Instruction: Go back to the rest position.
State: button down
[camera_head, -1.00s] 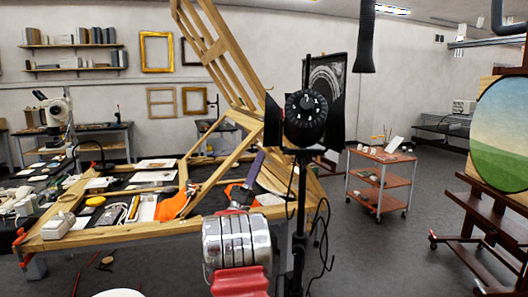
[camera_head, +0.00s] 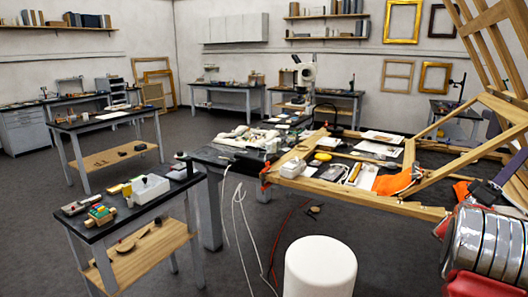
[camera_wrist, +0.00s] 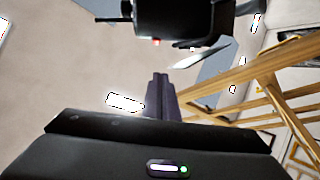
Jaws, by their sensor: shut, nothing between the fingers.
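My gripper (camera_wrist: 160,82) shows in the wrist view as dark, purplish fingers pressed together, with nothing between them. They point up past the black housing at the bottom of that view. In the head view, my arm is at the lower right corner, with chrome and red parts, and its purple-grey end reaches up beside the wooden frame. The right edge cuts off part of it. The rest position itself is not marked in either view.
A wooden-framed worktable (camera_head: 360,197) with tools and papers stands at right centre. A white stool (camera_head: 320,270) is in front. A small dark-topped bench (camera_head: 130,212) is at left. Cables hang between them. Open floor lies at the left and middle back.

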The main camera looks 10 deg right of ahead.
jog(key=w+a+r+n+t+y, duration=0.3)
jog(key=w+a+n+t+y, duration=0.6)
jog(key=w+a+t, duration=0.6)
jog(key=w+a+f+t+y, duration=0.1)
jog(key=a+f+y, duration=0.3)
jog(key=a, duration=0.5)
jog(key=a+f+t+y, duration=0.1)
jog(key=a+f+y, duration=0.1)
jog(key=a+y, duration=0.5)
jog(key=w+a+f+t+y, duration=0.1)
jog(key=a+f+t+y, duration=0.15)
jog(key=a, duration=0.75)
jog(key=s+a+f+g+y, duration=0.2)
jog(key=s+a+f, duration=0.4)
jog(key=s, duration=0.3)
jog(key=s+a+f+g+y, duration=0.2)
jog(key=s+a+f+g, duration=0.2)
jog(key=s, duration=0.5)
jog(key=s+a+f+m+g+y, duration=0.1)
jog(key=s+a+f+g, duration=0.3)
jog(key=s+a+f, duration=0.4)
jog(key=shift+s+a+f+y, duration=0.25)
jog(key=shift+s+a+y, duration=0.5)
jog(key=shift+s, duration=0.35)
jog(key=shift+a, duration=0.15)
